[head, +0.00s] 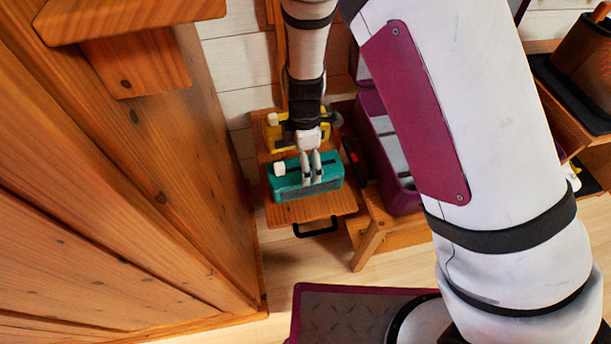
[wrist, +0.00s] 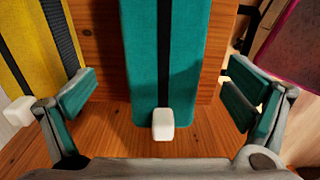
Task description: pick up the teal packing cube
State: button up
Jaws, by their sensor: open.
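The teal packing cube (head: 329,178) lies on a small wooden stand (head: 299,211) in the head view. It has a dark strip along it and a white tab at its left end. In the wrist view the teal cube (wrist: 188,60) runs up the middle, with its white tab at the near end. My gripper (head: 311,166) is over the cube in the head view. In the wrist view my gripper (wrist: 160,95) is open, with one finger on each side of the cube and a gap to each side. It holds nothing. I cannot tell how far the fingertips reach down.
A yellow packing cube (wrist: 40,42) lies beside the teal one, close to my left finger; it also shows behind my gripper (head: 273,137). A purple case (head: 401,200) stands open to the right. A wooden cabinet wall (head: 150,190) rises close on the left.

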notch_tip(320, 180, down, 5)
jog(key=shift+s+d+r+b, duration=0.15)
jog(key=shift+b, duration=0.55)
jog(key=c, duration=1.4)
